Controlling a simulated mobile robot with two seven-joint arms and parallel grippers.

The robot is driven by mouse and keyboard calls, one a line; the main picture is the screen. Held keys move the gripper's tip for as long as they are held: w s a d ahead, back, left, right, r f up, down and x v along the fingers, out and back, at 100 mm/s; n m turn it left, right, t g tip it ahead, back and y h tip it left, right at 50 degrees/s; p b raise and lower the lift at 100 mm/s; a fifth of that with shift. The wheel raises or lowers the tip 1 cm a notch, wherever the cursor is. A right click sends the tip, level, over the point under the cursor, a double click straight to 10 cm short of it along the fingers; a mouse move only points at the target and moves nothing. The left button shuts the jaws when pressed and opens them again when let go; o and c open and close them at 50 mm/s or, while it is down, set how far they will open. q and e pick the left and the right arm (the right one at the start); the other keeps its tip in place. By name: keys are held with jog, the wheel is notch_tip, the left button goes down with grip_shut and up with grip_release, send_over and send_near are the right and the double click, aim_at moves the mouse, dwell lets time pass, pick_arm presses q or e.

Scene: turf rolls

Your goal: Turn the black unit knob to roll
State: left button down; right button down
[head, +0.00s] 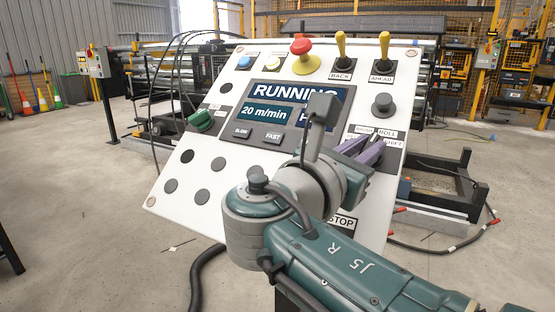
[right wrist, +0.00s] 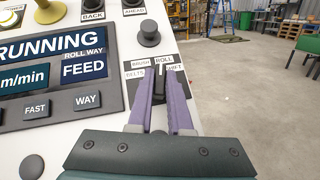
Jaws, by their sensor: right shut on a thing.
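The black unit knob (right wrist: 159,90) is on the sloping white control panel (head: 180,155), with labels around it reading BRUSH, ROLL, BELTS and a partly covered LIFT. My right gripper (right wrist: 164,76) is shut on this knob, one purple finger on each side. The fingers hide most of the knob, so I cannot tell exactly where it points. In the head view the right gripper (head: 368,147) reaches the panel's right side, below a round black knob (head: 383,104). My left gripper is not in view.
The panel's screen (head: 265,113) reads RUNNING and 20 m/min. A red mushroom button (head: 301,47), two yellow-tipped levers (head: 384,42) and a green knob (head: 201,120) stand out from the panel. Concrete floor lies open at left; machinery stands behind.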

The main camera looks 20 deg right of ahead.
jog(key=shift+f+m+g+b, duration=0.3)
jog(key=shift+m+g+b, duration=0.05)
jog(key=shift+m+g, duration=0.15)
jog(key=c, duration=0.9)
grip_release()
jog(key=shift+c, duration=0.2)
jog(key=shift+o, duration=0.5)
jog(key=shift+s, duration=0.1)
jog(key=shift+r, duration=0.1)
jog(key=shift+w+r, duration=0.1)
jog(key=shift+w, duration=0.1)
